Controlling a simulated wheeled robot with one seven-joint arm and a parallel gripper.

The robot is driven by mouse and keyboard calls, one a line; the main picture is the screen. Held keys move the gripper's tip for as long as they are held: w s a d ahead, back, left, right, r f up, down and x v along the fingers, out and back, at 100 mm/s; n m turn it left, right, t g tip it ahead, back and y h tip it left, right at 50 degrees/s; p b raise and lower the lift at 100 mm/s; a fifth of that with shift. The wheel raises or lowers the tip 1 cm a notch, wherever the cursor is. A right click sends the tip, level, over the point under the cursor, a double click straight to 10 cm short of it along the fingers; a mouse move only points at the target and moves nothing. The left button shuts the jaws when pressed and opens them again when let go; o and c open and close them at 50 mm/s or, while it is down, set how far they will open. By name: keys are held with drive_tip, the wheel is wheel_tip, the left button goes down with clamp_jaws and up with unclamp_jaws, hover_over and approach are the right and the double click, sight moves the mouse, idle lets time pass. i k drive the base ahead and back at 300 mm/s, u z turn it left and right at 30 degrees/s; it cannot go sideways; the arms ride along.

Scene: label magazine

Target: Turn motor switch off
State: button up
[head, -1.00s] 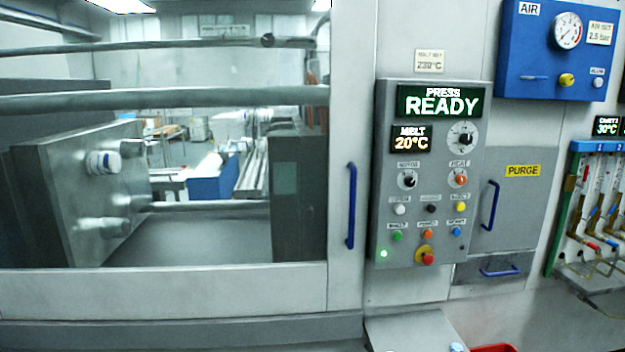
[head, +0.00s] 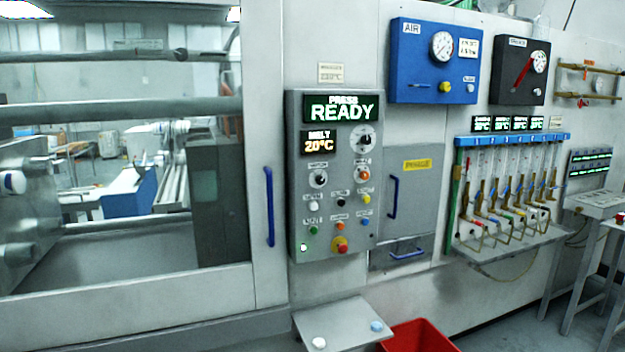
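The motor switch (head: 318,178) is a dark round knob on a pale dial, under a small label, on the left of the grey control panel (head: 298,240). Its label is blurred now but read MOTOR earlier; I cannot tell its exact setting. The panel's green display (head: 340,108) reads PRESS READY. The orange melt display (head: 319,143) reads 20°C. My gripper is not in view.
A blue door handle (head: 269,207) stands left of the panel. A grey purge door (head: 425,215) is to its right. Below are a small shelf (head: 345,325) and a red bin (head: 420,338). A blue air box (head: 400,60) hangs above right.

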sight(319, 180)
drive_tip(key=u, duration=0.35)
drive_tip(key=i, duration=1.1)
drive_tip(key=z, duration=0.4)
